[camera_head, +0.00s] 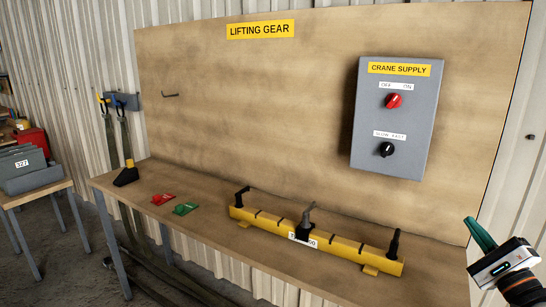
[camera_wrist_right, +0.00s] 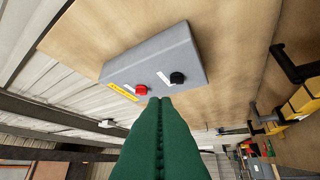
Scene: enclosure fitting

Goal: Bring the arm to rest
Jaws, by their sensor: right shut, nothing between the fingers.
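My right gripper (camera_head: 476,230) is at the right edge of the head view, in front of the bench's right end, with its green fingers pointing up and to the left. In the right wrist view its fingers (camera_wrist_right: 160,100) lie together, shut, with nothing held. It is apart from the grey crane supply box (camera_head: 393,145), which is up and to the left of it on the board. The box also shows beyond the fingertips in the wrist view (camera_wrist_right: 160,58). My left gripper is not in view.
The box carries a red knob (camera_head: 393,101) and a black knob (camera_head: 386,149). On the bench (camera_head: 205,235) lie a yellow rack (camera_head: 340,248) with black upright pieces, a red tag (camera_head: 163,199), a green tag (camera_head: 186,208) and a black-and-yellow item (camera_head: 126,175). A bare hook (camera_head: 170,95) is on the board.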

